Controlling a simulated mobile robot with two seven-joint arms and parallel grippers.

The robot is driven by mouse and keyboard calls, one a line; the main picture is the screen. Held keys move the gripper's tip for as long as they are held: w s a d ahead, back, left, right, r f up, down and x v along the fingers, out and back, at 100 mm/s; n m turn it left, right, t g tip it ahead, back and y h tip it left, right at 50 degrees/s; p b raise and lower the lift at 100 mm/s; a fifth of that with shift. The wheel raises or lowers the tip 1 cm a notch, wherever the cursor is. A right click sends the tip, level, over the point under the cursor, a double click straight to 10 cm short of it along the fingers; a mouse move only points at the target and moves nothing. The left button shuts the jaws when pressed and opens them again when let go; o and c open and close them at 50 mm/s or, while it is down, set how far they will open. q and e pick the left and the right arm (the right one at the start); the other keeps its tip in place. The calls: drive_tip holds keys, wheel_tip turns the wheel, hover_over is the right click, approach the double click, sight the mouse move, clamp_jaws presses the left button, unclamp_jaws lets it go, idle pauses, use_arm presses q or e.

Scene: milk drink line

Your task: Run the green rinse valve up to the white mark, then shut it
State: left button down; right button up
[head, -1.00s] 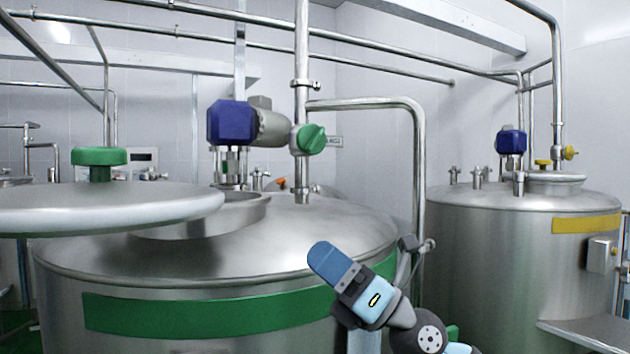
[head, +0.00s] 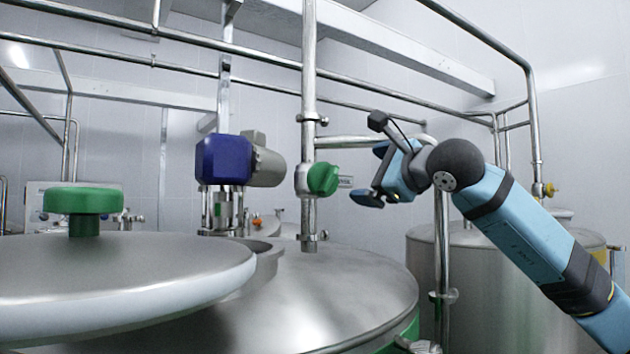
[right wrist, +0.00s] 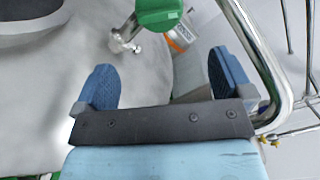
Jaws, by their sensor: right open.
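The green rinse valve (head: 322,179) has a green knob on a steel body, on the vertical pipe above the tank. It also shows at the top of the right wrist view (right wrist: 158,10), ahead of and between my fingers. My right gripper (head: 372,172) is open and empty, a short way right of the valve and apart from it. Its two blue fingers also show in the right wrist view (right wrist: 163,82). I cannot make out a white mark. My left gripper is not in view.
The steel tank (head: 330,285) has its lid (head: 150,275) with a green knob (head: 83,200) swung out at the left. A blue motor (head: 224,160) stands left of the valve. A bent steel pipe (head: 441,240) runs close to my right gripper. A second tank (head: 480,250) stands behind my right arm.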

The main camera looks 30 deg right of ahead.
sight(332, 179)
drive_tip(key=w+p, duration=0.1)
drive_tip(key=w, duration=0.3)
drive_tip(key=w+a+p, duration=0.1)
drive_tip(key=w+p, duration=0.1)
drive_tip(key=w, duration=0.2)
drive_tip(key=w+p, duration=0.2)
drive_tip(key=w, duration=0.3)
drive_tip(key=shift+a, duration=0.4)
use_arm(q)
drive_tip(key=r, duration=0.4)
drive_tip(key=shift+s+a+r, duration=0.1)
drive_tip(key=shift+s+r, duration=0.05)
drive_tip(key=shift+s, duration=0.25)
use_arm(e)
drive_tip(key=shift+w, duration=0.2)
drive_tip(key=c, duration=0.7)
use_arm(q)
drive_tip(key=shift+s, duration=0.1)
use_arm(e)
drive_tip(key=shift+f, duration=0.1)
drive_tip(key=shift+c, duration=0.2)
